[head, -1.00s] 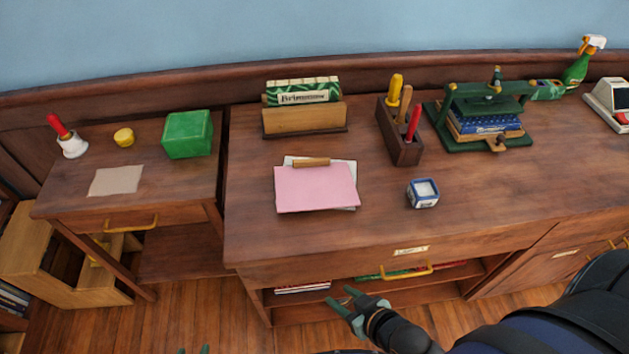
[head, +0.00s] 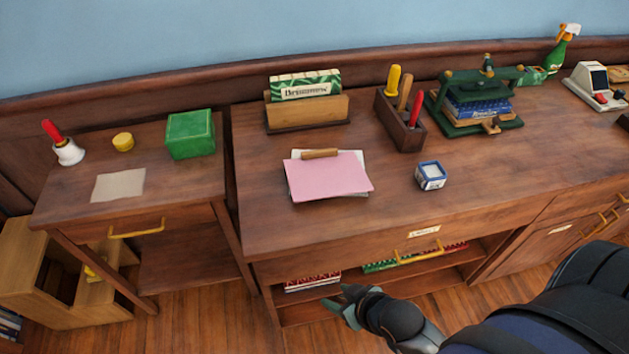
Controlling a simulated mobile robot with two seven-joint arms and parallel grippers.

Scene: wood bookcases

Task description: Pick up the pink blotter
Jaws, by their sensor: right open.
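The pink blotter (head: 329,178) lies flat on the desk top (head: 260,222), left of the desk's middle. It rests on white sheets, whose edges show behind it and at its right side. A wooden handle (head: 320,154) lies along its back edge. My right gripper (head: 342,303) is open and empty, low in front of the desk's open shelf. It is below the desk top and well apart from the blotter. My left gripper is not in view.
A blue-white cube (head: 430,176) stands right of the blotter. Behind are a wooden card holder (head: 308,111), a tool box (head: 399,120) with upright handles and a green press (head: 476,102). The desk's front strip is clear. A lower side table (head: 75,200) adjoins at left.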

